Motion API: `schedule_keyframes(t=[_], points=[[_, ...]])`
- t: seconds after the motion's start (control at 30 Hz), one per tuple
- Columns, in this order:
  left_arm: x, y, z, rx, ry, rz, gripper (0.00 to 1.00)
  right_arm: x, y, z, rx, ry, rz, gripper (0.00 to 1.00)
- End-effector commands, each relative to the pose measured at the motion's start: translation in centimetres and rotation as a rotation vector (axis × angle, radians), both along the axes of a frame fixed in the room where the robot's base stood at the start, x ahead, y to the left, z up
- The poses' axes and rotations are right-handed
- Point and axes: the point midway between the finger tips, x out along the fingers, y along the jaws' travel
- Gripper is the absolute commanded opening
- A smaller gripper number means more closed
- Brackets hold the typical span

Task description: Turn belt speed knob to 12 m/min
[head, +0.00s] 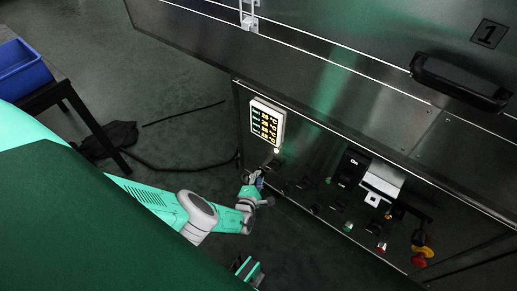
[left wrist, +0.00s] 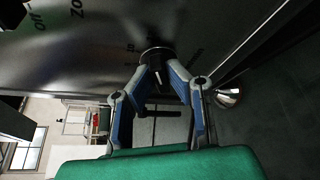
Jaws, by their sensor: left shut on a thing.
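The dryer's control panel (head: 318,222) slants across the middle of the head view, with several dark knobs, buttons and lights. My left gripper (head: 258,184) is at the panel's left end, below the lit display. In the left wrist view, my left gripper (left wrist: 161,78) has its two blue-padded fingers closed around a dark round knob (left wrist: 157,52). The fingertips cover part of the knob and its label, so its pointer and setting cannot be read. A teal part of mine shows at the bottom of the head view, but no right fingers show.
A lit display (head: 267,123) with yellow digits sits above the knobs; its digits are too small to read. A red-and-yellow emergency stop (head: 421,254) is at the panel's right end. A black handle (head: 461,82) juts from the door. A blue bin (head: 20,70) stands at left.

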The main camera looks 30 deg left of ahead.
Motion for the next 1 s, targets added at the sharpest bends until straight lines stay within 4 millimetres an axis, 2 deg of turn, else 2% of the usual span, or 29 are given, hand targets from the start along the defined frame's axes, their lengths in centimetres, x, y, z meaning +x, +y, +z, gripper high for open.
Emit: schedule_keyframes(t=[0.03,0.43,0.47,0.5,1.0], points=[[0.57,-0.48,0.14,0.000,0.000,-0.009,0.00,0.00,0.00,-0.13,0.000,0.000,0.000,0.40],[0.58,-0.62,0.18,0.006,0.000,-0.012,0.00,0.01,0.00,-0.12,0.000,0.000,0.000,0.40],[0.58,-0.62,0.18,0.006,0.000,-0.012,0.19,0.01,0.00,-0.12,0.000,0.000,0.000,0.40],[0.58,-0.63,0.18,0.006,-0.001,-0.012,0.32,0.01,0.00,-0.12,0.000,0.000,0.000,0.40],[0.32,-0.21,0.30,-0.018,-0.001,-0.006,0.32,-0.12,0.00,0.31,0.000,-0.002,0.000,0.40]])
